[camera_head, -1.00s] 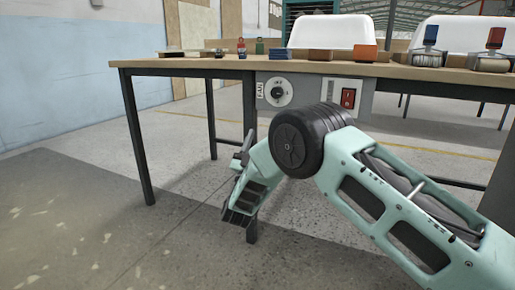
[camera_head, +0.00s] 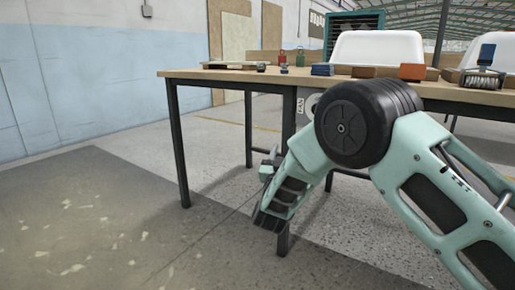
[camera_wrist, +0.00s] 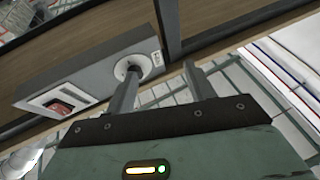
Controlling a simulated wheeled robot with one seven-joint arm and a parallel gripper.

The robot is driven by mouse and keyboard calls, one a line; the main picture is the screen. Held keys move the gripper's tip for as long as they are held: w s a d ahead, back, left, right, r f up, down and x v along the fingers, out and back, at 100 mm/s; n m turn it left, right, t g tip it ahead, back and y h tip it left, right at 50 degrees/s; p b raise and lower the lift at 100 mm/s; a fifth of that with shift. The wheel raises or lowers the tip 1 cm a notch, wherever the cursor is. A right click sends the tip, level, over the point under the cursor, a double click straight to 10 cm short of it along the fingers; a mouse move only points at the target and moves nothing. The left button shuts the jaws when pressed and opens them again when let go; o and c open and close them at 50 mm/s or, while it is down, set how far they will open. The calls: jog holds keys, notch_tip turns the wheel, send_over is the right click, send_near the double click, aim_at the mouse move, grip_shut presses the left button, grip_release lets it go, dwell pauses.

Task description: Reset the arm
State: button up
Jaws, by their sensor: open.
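My arm (camera_head: 430,190), pale green with a black round joint, reaches in from the right in the head view and bends down in front of the workbench (camera_head: 210,74). In the wrist view, my gripper (camera_wrist: 161,72) has its two grey fingers apart with nothing between them. The fingers point toward the underside of the bench and a grey control box (camera_wrist: 90,75) with a round knob. A gap shows between the fingers. In the head view the arm hides most of the control box, and the fingers are hard to make out.
On the bench stand a white tub shell (camera_head: 377,47), an orange block (camera_head: 412,71), a blue block (camera_head: 322,69) and a blue-handled tool (camera_head: 484,65). A black bench leg (camera_head: 178,145) stands left of the arm. The floor (camera_head: 90,220) at left is clear.

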jog(key=s+a+r+n+g+y+p, duration=0.35)
jog(key=s+a+n+g+y, duration=0.2)
jog(key=s+a+y, duration=0.35)
jog(key=s+a+n+g+y+p, duration=0.2)
jog(key=s+g+y, duration=0.2)
jog(key=s+g, duration=0.6)
jog(key=s+d+r+n+g+h+p, duration=0.1)
jog(key=s+d+g+h, duration=0.1)
jog(key=s+d, duration=0.5)
jog(key=s+d+n+g+h+p, duration=0.1)
jog(key=s+d+g+p, duration=0.1)
jog(key=s, duration=1)
jog(key=s+d+r+n+g+h+p, duration=0.1)
jog(key=s+d+n+g+h, duration=0.1)
jog(key=s+d, duration=0.5)
notch_tip(320, 180, up, 37)
jog(key=s+a+p, duration=0.2)
jog(key=p, duration=3.6)
jog(key=shift+s, duration=0.2)
jog(key=shift+a+r, duration=0.1)
jog(key=shift+c, duration=0.3)
